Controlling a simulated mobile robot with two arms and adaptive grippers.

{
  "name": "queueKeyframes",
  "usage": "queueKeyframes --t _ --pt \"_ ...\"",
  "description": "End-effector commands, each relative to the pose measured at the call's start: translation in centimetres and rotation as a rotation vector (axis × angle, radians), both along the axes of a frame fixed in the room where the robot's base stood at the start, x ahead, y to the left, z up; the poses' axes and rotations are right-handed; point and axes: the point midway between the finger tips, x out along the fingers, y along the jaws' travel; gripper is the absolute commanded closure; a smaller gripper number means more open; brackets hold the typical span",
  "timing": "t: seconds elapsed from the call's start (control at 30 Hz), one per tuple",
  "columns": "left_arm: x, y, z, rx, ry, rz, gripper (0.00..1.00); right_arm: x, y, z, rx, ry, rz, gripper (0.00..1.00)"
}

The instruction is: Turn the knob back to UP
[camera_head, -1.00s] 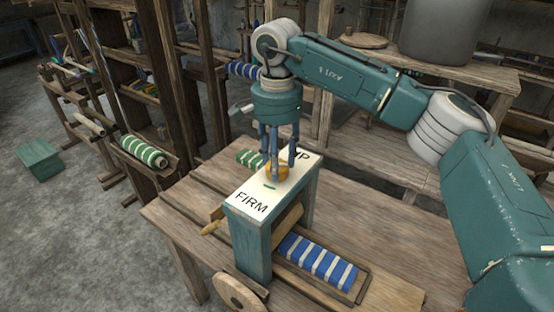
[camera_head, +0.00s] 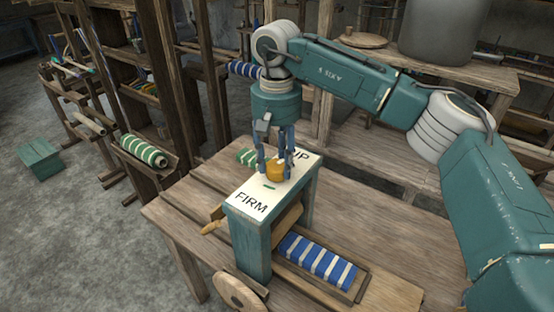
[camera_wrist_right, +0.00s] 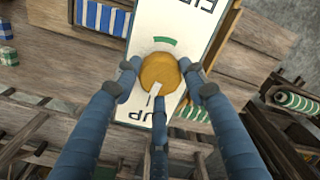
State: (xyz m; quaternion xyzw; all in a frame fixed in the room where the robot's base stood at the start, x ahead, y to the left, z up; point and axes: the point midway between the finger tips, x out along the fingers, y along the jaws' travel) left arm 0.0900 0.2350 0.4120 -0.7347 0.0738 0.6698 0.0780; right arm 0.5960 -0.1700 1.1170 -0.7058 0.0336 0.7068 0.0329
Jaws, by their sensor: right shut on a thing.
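The yellow-orange knob (camera_head: 275,173) sits on the white top plate (camera_head: 252,188) of a teal stand (camera_head: 252,245). The plate reads FIRM at the near end and UP at the far end. In the right wrist view, the knob (camera_wrist_right: 160,72) has a pale pointer (camera_wrist_right: 155,90) on its UP side, directed toward a thin line by that word. A green mark (camera_wrist_right: 165,41) lies on the FIRM side. My right gripper (camera_head: 275,168) points down with its fingers shut around the knob; they partly hide UP. My left gripper is out of view.
The stand is on a wooden bench (camera_head: 390,235). A blue-and-white striped roll (camera_head: 317,262) lies in a tray beside it, and a green striped roll (camera_head: 250,157) lies behind. A wooden wheel (camera_head: 240,291) is at the near edge. Shelving (camera_head: 150,90) rises at left.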

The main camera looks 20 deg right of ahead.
Motion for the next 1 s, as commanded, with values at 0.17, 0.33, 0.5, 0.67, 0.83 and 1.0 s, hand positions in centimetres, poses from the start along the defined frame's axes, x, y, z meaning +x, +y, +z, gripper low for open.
queueKeyframes --t 0.17,0.33,0.5,0.67,0.83,1.0 --pt "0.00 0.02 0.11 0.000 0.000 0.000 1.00 0.29 -0.03 0.39 0.002 -0.012 0.078 0.84" --pt "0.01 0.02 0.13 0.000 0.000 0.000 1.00 0.30 -0.02 0.41 0.003 -0.012 0.123 0.84" --pt "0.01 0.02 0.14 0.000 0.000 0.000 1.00 0.31 0.00 0.42 0.003 -0.013 0.140 0.84" --pt "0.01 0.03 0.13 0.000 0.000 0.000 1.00 0.31 0.01 0.43 0.003 -0.013 0.143 0.84" --pt "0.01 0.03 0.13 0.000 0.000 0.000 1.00 0.32 0.03 0.44 0.003 -0.014 0.143 0.84" --pt "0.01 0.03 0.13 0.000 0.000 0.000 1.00 0.25 0.03 0.37 0.002 -0.011 0.143 0.40"
